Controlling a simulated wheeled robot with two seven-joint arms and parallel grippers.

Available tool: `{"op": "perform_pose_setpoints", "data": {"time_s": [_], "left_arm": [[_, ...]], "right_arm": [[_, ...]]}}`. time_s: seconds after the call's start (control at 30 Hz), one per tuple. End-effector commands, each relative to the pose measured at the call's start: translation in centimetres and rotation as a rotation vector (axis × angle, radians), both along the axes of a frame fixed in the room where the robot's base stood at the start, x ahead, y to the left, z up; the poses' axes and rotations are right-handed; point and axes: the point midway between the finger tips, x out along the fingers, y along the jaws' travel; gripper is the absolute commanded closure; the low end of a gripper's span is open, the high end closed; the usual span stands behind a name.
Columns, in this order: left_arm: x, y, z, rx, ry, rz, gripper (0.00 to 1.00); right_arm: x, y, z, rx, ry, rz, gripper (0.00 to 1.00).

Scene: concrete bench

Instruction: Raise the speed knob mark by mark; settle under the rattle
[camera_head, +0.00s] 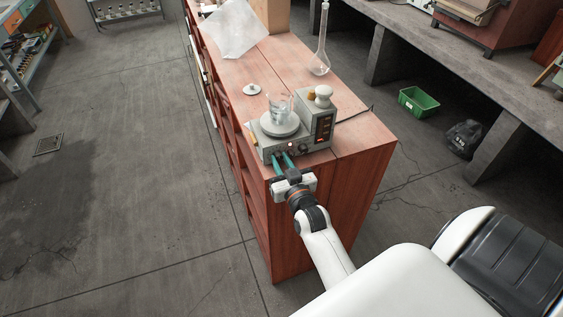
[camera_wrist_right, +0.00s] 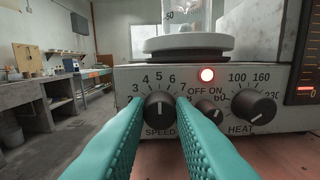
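The speed knob (camera_wrist_right: 160,108) is a dark round knob with a white pointer standing about upright, below the middle of its printed scale. My right gripper (camera_wrist_right: 160,112) has a teal finger on each side of the knob, and the fingertips appear to press its sides and cover its edges. In the head view the right gripper (camera_head: 285,161) reaches the front panel of the grey stirrer (camera_head: 268,149). A glass beaker (camera_head: 279,105) stands on the stirrer's round pale plate (camera_head: 280,125); its contents are unclear. My left gripper is not in view.
A grey box (camera_head: 318,122) adjoins the stirrer. A glass flask (camera_head: 320,65) and white sheet (camera_head: 233,28) are farther back on the reddish bench top (camera_head: 240,70).

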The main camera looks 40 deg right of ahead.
Motion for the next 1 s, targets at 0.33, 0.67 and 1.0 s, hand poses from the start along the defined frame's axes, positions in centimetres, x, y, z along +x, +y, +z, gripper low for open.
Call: {"op": "perform_pose_setpoints", "data": {"time_s": [0.33,0.67,1.0], "left_arm": [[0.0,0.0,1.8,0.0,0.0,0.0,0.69],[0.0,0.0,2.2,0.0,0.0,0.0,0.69],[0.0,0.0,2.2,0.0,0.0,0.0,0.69]], "right_arm": [[0.0,0.0,0.4,0.211,-0.048,0.0,1.0],[0.0,-0.1,0.0,0.426,-0.102,0.0,1.0],[0.0,-0.1,0.0,0.423,-0.102,0.0,0.69]]}}
